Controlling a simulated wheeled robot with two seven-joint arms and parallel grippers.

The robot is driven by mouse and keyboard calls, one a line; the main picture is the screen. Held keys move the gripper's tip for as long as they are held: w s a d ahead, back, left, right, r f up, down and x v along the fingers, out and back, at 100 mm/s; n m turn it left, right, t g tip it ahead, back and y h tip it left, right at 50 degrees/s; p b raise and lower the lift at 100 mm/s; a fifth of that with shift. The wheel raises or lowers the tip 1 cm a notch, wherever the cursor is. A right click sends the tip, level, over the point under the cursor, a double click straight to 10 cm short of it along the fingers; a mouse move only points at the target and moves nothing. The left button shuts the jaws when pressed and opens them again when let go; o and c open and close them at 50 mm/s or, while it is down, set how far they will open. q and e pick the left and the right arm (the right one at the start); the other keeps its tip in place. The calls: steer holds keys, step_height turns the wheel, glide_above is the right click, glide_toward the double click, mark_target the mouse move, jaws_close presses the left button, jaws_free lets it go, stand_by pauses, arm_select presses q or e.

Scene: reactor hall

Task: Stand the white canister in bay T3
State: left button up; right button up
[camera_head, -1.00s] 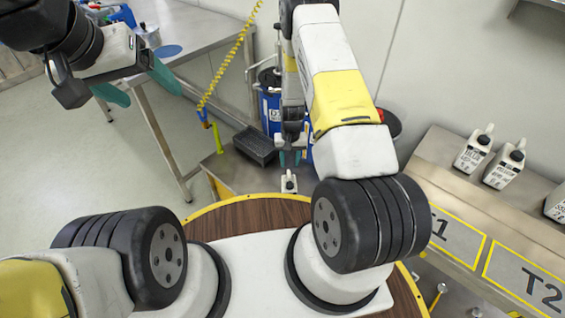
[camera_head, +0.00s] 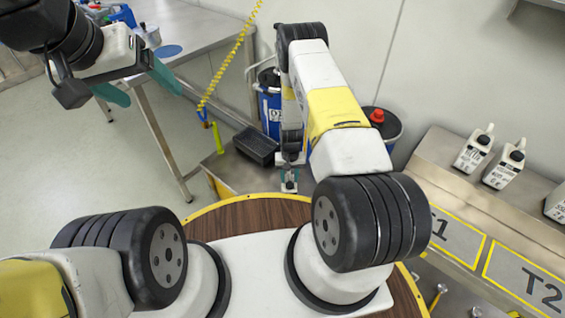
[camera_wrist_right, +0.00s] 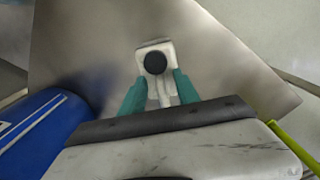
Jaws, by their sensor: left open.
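A white canister (camera_wrist_right: 154,60) with a round black cap stands on a grey metal surface in the right wrist view. My right gripper (camera_wrist_right: 160,85) is down at it, with one teal finger on each side. I cannot tell whether the fingers press on it. In the head view my right gripper (camera_head: 289,180) is low beyond my base and mostly covers the canister. My left gripper (camera_head: 145,85) is open and empty at the upper left. Bay T3 is not in view; bays T1 (camera_head: 452,236) and T2 (camera_head: 535,290) show at the right.
Several labelled white canisters, such as this one (camera_head: 474,150), stand on the bench (camera_head: 440,150) at the right. A blue drum (camera_head: 268,105), a drum with a red cap (camera_head: 377,115) and a black tray (camera_head: 256,146) are near my right arm. A metal table (camera_head: 190,45) stands upper left.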

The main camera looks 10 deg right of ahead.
jaws_close()
stand_by(1.3)
